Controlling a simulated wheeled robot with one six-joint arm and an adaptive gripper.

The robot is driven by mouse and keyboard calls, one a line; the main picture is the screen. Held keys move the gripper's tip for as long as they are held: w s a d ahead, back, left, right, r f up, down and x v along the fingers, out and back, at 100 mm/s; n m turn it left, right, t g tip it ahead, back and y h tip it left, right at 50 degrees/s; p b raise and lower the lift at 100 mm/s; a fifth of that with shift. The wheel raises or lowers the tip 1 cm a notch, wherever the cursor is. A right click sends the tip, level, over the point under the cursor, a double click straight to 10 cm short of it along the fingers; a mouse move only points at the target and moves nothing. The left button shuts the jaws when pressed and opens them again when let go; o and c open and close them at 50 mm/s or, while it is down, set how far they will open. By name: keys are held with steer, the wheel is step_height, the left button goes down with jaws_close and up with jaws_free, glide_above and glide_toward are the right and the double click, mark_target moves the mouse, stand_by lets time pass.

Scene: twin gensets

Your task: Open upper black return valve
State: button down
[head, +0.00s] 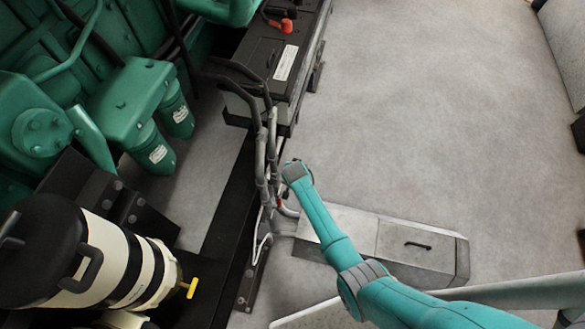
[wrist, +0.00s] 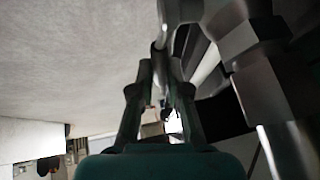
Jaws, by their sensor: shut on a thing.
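Metal pipes and black hoses (head: 262,150) rise beside the black base rail in the head view. My gripper is hidden below the end of my teal arm there, close to these pipes. In the wrist view my gripper (wrist: 162,82) has its two dark fingers closed in on a dark piece (wrist: 159,54) at their tips. This appears to be the handle of the upper black return valve, but it is dark and mostly covered. Its angle cannot be told. A small red part (head: 279,202) shows low on the pipes in the head view.
A black battery box (head: 262,65) with a red cap (head: 287,26) stands above the pipes. A grey metal box (head: 385,240) lies on the floor beneath my arm. A cream canister (head: 105,265) with a yellow handle (head: 192,288) is at lower left.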

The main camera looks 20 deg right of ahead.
steer(key=c, duration=1.1)
jaws_free()
steer(key=shift+c, duration=0.2)
step_height(320, 180, up, 10)
steer(key=shift+s, duration=0.1)
